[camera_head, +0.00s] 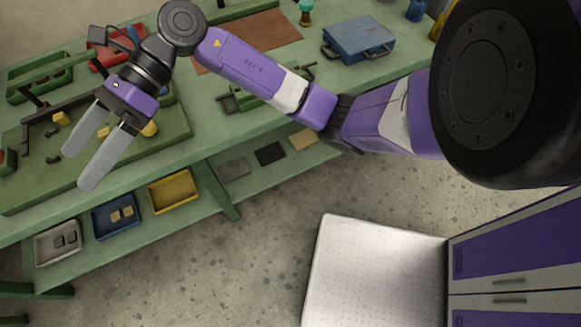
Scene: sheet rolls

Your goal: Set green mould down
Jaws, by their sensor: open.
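My gripper (80,168) is over the left part of the green workbench (215,130). Its two long grey fingers are apart, with nothing seen between them. Below it lies a large flat green board (60,185) with small dark and yellow pieces on it, partly hidden by my gripper. A small green frame-like piece (232,103) with dark parts lies on the bench, partly behind my forearm. A green box-like piece (30,85) lies at the far left. I cannot tell for sure which of these is the green mould.
A blue case (358,42) and a brown mat (262,38) lie towards the back of the bench. A red box (105,55) is behind my wrist. The lower shelf holds yellow (173,192), blue (115,215) and grey (58,243) trays. Speckled floor (265,240) is clear in front.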

